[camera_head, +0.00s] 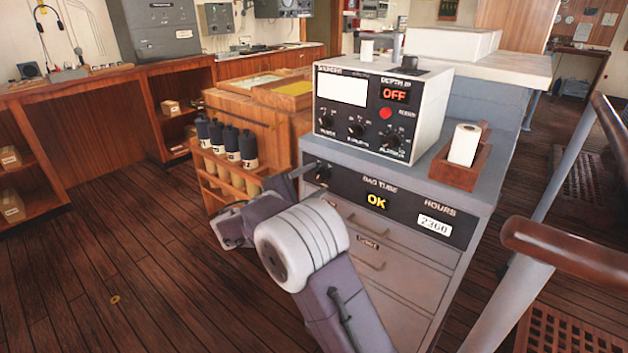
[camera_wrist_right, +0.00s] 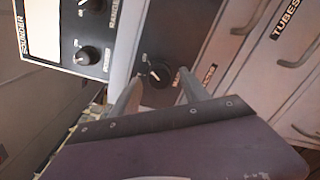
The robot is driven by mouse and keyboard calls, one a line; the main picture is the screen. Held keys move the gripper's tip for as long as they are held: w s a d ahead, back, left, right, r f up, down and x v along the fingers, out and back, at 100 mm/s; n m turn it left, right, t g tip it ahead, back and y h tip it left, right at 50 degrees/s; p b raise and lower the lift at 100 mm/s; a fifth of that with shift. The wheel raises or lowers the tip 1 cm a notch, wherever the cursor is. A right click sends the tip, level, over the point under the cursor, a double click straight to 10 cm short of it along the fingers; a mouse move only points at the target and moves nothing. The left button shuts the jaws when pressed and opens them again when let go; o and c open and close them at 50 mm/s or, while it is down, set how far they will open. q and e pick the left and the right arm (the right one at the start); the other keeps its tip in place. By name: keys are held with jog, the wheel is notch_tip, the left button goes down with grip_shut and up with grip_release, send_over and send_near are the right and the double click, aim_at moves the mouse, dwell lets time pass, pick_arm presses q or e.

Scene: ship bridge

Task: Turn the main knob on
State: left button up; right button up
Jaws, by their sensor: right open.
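A round black knob (camera_head: 322,173) sits at the left end of the dark panel on the grey cabinet. Its small label is too blurred to read, so I cannot tell for sure that it is the main knob. In the right wrist view this knob (camera_wrist_right: 158,74) shows between the fingertips, with a light pointer line on it. My right gripper (camera_head: 308,181) is at the panel's left end. In the right wrist view the gripper (camera_wrist_right: 161,76) is open, one finger on each side of the knob; contact is not clear. My left gripper is not in view.
The depth sounder box (camera_head: 437,110) stands on the cabinet just above, with several knobs, a red button and a lit "OFF" display (camera_head: 395,95). A wooden rack of dark bottles (camera_head: 231,143) stands left. A handrail (camera_head: 565,250) runs at right.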

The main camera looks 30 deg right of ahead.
jog(key=p+v, duration=0.1)
jog(key=v, duration=0.7)
jog(key=shift+a, duration=0.1)
